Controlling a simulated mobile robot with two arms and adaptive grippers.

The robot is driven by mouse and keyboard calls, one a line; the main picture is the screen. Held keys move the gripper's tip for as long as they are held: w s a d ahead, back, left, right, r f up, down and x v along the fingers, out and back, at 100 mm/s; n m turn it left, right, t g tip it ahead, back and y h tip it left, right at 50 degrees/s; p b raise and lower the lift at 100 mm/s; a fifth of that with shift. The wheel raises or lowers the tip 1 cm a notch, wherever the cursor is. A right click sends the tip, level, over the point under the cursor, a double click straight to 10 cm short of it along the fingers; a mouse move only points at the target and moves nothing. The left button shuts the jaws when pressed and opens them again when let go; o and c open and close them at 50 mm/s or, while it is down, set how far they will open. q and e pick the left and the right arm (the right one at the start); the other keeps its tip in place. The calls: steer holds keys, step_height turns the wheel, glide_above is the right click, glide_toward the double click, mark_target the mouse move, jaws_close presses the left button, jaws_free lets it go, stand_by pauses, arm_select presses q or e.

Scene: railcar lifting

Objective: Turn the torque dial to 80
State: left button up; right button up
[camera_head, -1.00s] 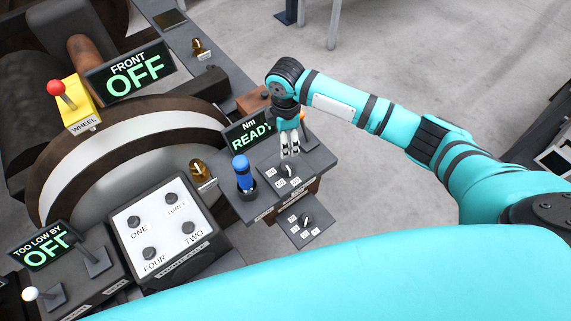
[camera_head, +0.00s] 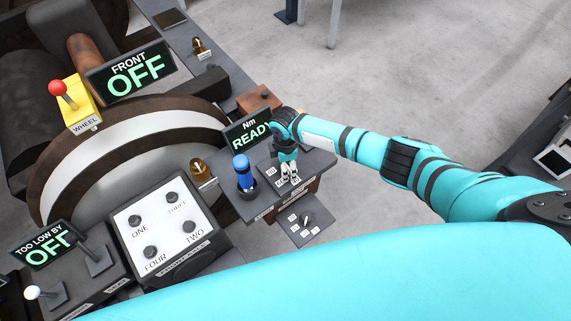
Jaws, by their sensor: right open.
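An upper dial panel (camera_head: 271,171) with small white number labels lies on the grey console just below the "Nm READY" display (camera_head: 246,136). My right gripper (camera_head: 290,179) is open and points down over this panel, its fingertips at the dial. The fingers hide the dial's knob, so I cannot tell its setting or whether they touch it. A lower dial (camera_head: 306,219) with white labels sits on a small plate below. The labels on both are too small to read, so I cannot tell which is the torque dial. My left gripper is not in view.
A blue upright handle (camera_head: 242,172) stands close left of my right gripper. A white button panel (camera_head: 158,237), a yellow box with a red-knobbed lever (camera_head: 77,104) and a "FRONT OFF" display (camera_head: 129,74) are further left.

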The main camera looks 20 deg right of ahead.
steer(key=c, duration=1.1)
steer(key=shift+c, duration=0.2)
steer(key=shift+m, duration=0.4)
steer(key=m+p, duration=0.2)
steer(key=m, duration=0.2)
steer(key=shift+r+m, duration=0.1)
steer(key=shift+m, duration=0.2)
steer(key=m+p, duration=0.2)
steer(key=m, duration=0.4)
steer(key=shift+w, duration=0.1)
steer(key=m+p, duration=0.1)
steer(key=m, duration=0.5)
steer(key=shift+d+m+p, duration=0.1)
steer(key=shift+m+p, duration=0.3)
steer(key=m+p, duration=0.1)
steer(key=m, duration=0.4)
steer(key=shift+w+d, duration=0.1)
steer(key=shift+m, duration=0.4)
